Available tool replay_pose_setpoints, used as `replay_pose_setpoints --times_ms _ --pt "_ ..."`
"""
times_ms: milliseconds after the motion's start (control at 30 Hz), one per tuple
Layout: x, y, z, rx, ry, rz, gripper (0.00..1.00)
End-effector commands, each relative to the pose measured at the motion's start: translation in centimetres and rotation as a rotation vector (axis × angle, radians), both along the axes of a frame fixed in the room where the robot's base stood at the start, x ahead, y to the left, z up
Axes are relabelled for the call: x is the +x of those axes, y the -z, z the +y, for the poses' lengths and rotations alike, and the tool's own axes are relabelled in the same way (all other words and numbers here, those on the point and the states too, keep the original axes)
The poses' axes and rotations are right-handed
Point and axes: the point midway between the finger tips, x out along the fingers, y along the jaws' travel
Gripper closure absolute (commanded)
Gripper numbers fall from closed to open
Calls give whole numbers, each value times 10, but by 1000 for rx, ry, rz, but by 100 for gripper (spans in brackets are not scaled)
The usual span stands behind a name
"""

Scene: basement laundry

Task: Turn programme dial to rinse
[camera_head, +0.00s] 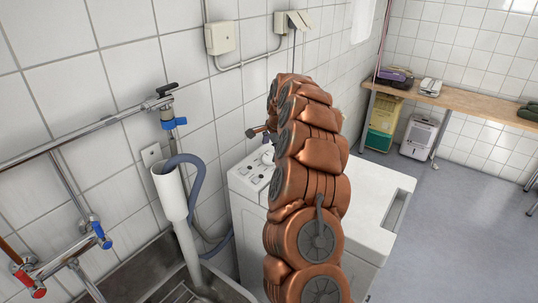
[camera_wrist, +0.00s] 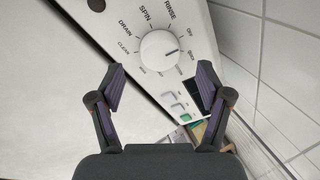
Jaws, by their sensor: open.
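The white round programme dial (camera_wrist: 160,54) shows in the wrist view on the washing machine's control panel (camera_wrist: 195,45). Labels around it include CLEAN, DRAIN, SPIN, RINSE and OFF, with a blurred one below OFF. A dark mark on the dial points right, below OFF; RINSE is at its upper right. My gripper (camera_wrist: 160,68) is open and empty, its fingers spread on either side of the dial in the picture, with no visible contact. In the head view the white washing machine (camera_head: 375,215) is partly hidden behind my copper arm.
Several small buttons (camera_wrist: 177,103), one green, sit below the dial. The tiled wall is close behind the panel. A tap (camera_head: 168,122), grey hose (camera_head: 190,180) and sink (camera_head: 160,275) stand left of the machine. Floor (camera_head: 450,215) to the right is clear.

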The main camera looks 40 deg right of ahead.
Motion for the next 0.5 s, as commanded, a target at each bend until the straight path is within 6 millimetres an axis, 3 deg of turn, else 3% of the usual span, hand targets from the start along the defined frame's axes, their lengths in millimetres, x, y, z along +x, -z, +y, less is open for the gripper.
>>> replay_pose_setpoints --times_ms 200,500 --pt "9 28 -1 2 1 6 23" --pt "13 40 -2 1 1 1 23"
